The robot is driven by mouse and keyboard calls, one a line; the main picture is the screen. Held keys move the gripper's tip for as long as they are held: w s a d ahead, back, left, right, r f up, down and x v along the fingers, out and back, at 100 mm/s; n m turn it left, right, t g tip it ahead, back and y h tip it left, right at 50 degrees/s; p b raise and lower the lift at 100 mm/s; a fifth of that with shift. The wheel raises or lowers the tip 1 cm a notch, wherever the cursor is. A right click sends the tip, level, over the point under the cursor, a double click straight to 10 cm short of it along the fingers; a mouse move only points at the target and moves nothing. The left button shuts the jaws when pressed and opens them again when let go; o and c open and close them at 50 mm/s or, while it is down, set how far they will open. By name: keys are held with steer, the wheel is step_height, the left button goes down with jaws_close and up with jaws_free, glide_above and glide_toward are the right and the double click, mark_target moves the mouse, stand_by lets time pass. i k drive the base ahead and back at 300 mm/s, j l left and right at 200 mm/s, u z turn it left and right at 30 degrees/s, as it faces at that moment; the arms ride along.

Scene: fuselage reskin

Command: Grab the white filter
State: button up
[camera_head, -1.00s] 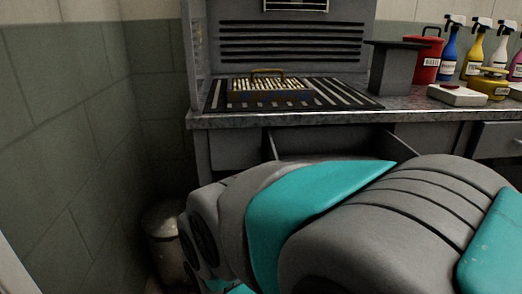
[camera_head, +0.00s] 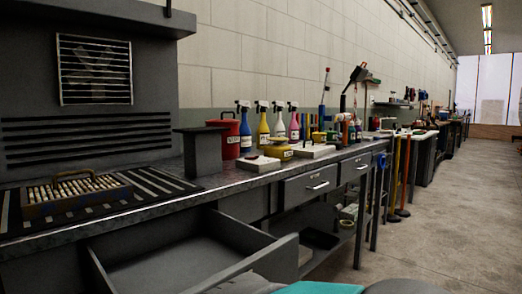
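A framed panel with pale slats (camera_head: 94,70) is set upright in the grey back unit at the upper left. Below it, a shallow brown-framed piece with a handle and rows of whitish ribs (camera_head: 77,190) lies on a black-and-white striped grate (camera_head: 160,184). I cannot tell which of these is the white filter. My gripper is not in view. Only a teal and grey part of my arm shows at the bottom edge, apart from both pieces.
A wide grey drawer (camera_head: 283,250) stands open below the workbench (camera_head: 240,180). A grey stand (camera_head: 201,152), a red bucket (camera_head: 229,135) and several spray bottles (camera_head: 263,126) are on the benchtop. The concrete floor (camera_head: 430,220) at the right is clear.

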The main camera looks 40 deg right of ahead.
mark_target(312, 151)
steer(key=i+z, duration=0.2)
steer(key=z, duration=1.5)
steer(key=i+l, duration=0.25)
steer(key=l, duration=0.15)
steer(key=i+l, duration=0.55)
steer(key=l, duration=0.25)
steer(key=i+l, duration=0.25)
steer(key=l, duration=0.15)
steer(key=i+l, duration=0.25)
steer(key=l, duration=0.15)
steer(key=i+l, duration=0.55)
steer(key=l, duration=0.25)
steer(key=u, duration=0.05)
